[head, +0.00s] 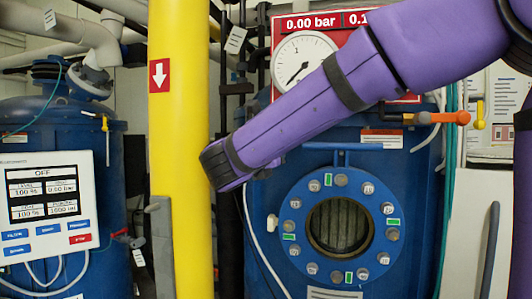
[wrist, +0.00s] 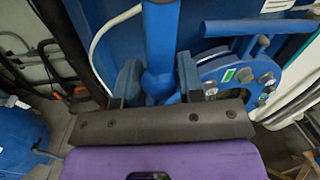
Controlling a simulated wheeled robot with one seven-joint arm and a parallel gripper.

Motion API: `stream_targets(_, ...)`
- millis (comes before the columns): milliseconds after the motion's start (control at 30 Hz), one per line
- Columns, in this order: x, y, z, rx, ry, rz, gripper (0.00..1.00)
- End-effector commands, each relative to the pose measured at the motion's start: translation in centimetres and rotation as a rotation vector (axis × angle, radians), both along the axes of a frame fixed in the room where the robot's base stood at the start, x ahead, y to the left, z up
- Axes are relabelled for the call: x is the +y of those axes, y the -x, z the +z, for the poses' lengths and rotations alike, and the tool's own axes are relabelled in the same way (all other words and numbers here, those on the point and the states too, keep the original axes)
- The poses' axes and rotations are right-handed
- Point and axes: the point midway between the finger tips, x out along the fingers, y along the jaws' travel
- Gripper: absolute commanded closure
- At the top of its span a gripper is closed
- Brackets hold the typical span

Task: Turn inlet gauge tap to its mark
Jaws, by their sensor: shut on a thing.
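My gripper (wrist: 158,78) has its two dark fingers on either side of a blue upright bar with a rounded lower end (wrist: 160,45), and is shut on it. I cannot tell from the frames whether this bar is the inlet gauge tap, and no mark shows on it. In the head view my purple arm crosses the blue vessel, and the gripper is hidden behind it. A round dial gauge (head: 303,60) with its needle low shows above the arm on a red panel. A tap with an orange lever (head: 437,118) lies level at the right, apart from the gripper.
A bolted round sight window (head: 340,228) is on the blue vessel; its flange also shows right of the gripper in the wrist view (wrist: 242,78). A blue horizontal bar (wrist: 258,27) is above it. A yellow pipe (head: 178,120) stands left of the arm. A white control screen (head: 45,215) is further left.

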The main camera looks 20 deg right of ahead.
Motion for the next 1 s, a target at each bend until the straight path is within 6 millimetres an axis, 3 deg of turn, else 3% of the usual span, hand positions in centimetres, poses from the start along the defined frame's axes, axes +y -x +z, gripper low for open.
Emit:
stream_targets(300, -0.1, 0.1, 0.0, 0.007, 0.011, 0.0, 1.0)
stream_targets(333, -0.1, 0.1, 0.0, 0.007, 0.011, 0.0, 0.58)
stream_targets(400, -0.1, 0.1, 0.0, 0.007, 0.011, 0.0, 0.42)
stream_targets(433, -0.1, 0.1, 0.0, 0.007, 0.011, 0.0, 0.4)
stream_targets(767, 0.2, 0.3, 0.0, 0.007, 0.01, 0.001, 0.4)
stream_targets(1000, 2.7, 2.6, -0.2, 0.006, 0.01, 0.004, 0.4)
